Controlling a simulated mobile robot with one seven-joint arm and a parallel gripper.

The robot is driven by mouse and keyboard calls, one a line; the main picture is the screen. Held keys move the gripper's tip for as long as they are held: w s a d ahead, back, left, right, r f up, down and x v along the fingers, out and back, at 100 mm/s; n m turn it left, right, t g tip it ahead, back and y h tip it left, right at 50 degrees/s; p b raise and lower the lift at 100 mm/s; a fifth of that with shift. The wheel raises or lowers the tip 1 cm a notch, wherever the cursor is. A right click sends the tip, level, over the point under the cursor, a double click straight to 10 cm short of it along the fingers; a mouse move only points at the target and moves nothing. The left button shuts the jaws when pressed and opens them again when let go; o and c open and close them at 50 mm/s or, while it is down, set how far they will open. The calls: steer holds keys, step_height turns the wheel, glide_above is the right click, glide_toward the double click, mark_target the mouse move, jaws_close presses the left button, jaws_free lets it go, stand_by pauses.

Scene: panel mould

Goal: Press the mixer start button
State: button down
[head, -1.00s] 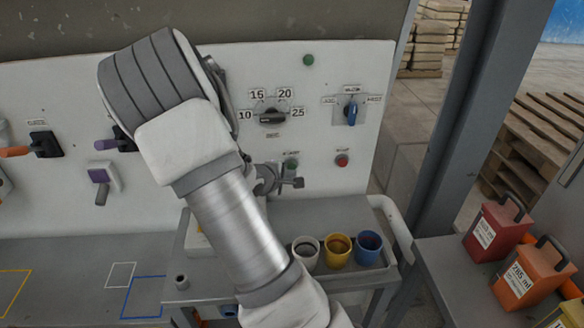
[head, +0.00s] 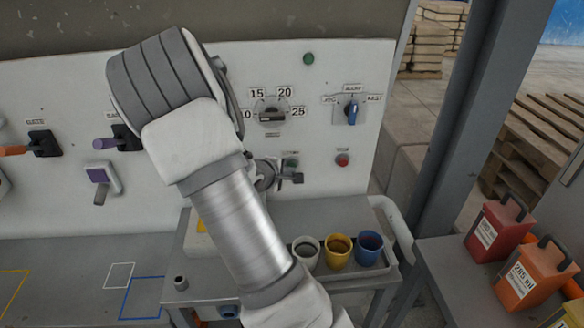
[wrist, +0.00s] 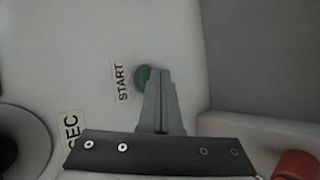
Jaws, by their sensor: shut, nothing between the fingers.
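The green start button (head: 292,160) sits on the white panel below the dial, partly hidden behind my gripper in the head view. My gripper (head: 290,178) is shut and empty, at the panel just below the button. In the wrist view the green button (wrist: 141,77) shows beside the START label (wrist: 122,82). The closed fingertips (wrist: 159,72) overlap its right edge in that picture and cover part of it. I cannot tell whether they touch it or whether it is pressed in.
A red button (head: 342,160) is to the right of the start button. A dial (head: 270,114) and a blue selector (head: 351,112) are above. A cart below holds white (head: 306,252), yellow (head: 338,251) and blue (head: 369,247) cups. My arm hides the panel's middle.

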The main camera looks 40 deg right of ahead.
steer(key=shift+w+d, duration=0.1)
steer(key=shift+w, duration=0.2)
stand_by(0.5)
steer(key=shift+s+a+b, duration=0.45)
steer(key=shift+s+b, duration=0.3)
steer(key=s+a+b, duration=0.1)
steer(key=s, duration=0.2)
steer(key=s+a+b, duration=0.1)
steer(key=shift+s+a+b, duration=0.15)
steer(key=shift+a+b, duration=0.15)
steer(key=shift+r, duration=0.1)
stand_by(0.6)
